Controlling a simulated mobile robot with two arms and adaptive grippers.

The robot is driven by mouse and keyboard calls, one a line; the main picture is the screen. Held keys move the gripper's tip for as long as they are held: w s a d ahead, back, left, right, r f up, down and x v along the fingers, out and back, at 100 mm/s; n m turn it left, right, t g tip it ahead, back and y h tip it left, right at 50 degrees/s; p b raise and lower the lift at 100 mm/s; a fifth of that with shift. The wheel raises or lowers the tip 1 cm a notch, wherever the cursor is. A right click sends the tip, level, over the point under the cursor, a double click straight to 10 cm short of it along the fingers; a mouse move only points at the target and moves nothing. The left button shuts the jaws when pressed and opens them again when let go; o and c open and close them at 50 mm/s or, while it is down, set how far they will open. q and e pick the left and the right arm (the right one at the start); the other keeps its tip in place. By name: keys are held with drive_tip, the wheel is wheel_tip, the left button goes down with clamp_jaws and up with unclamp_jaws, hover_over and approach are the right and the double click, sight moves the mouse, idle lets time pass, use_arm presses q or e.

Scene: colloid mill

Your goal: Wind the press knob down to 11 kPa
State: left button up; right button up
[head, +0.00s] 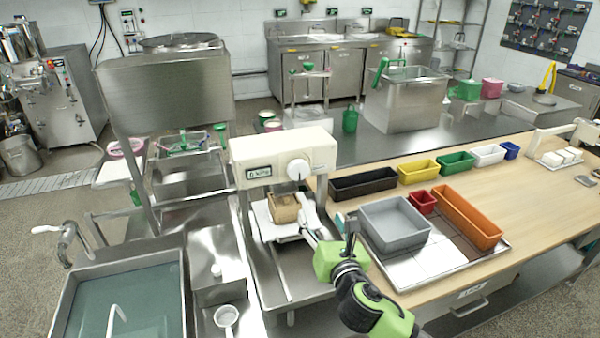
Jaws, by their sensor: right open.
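The press is a cream-white box (282,155) left of the wooden table. A small display (259,172) on its front looks like it reads about 6 kPa, but the digits are too small to be sure. The white round press knob (298,170) is on the front, right of the display. Below it, a tan block-like piece (284,208) sits on a white plate. My right gripper (345,222), green and black, is open, below and right of the knob and apart from it. My left gripper is out of view.
A grey bin (394,226), a small red bin (422,202) and an orange bin (467,217) stand on a tray right of my gripper. A black bin (363,184) is behind. A water-filled sink (120,300) is at front left.

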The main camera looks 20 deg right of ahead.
sight(299, 172)
drive_tip(key=w+r+n, duration=0.1)
drive_tip(key=w, duration=0.4)
drive_tip(key=w+r+n+t+p, duration=0.1)
drive_tip(key=w+n, duration=0.1)
drive_tip(key=w, duration=0.4)
drive_tip(key=w+r+n+y, duration=0.1)
drive_tip(key=w+n, duration=0.1)
drive_tip(key=w, duration=0.3)
drive_tip(key=shift+w+a+r, duration=0.15)
drive_tip(key=shift+w+a, duration=0.05)
drive_tip(key=c, duration=1.1)
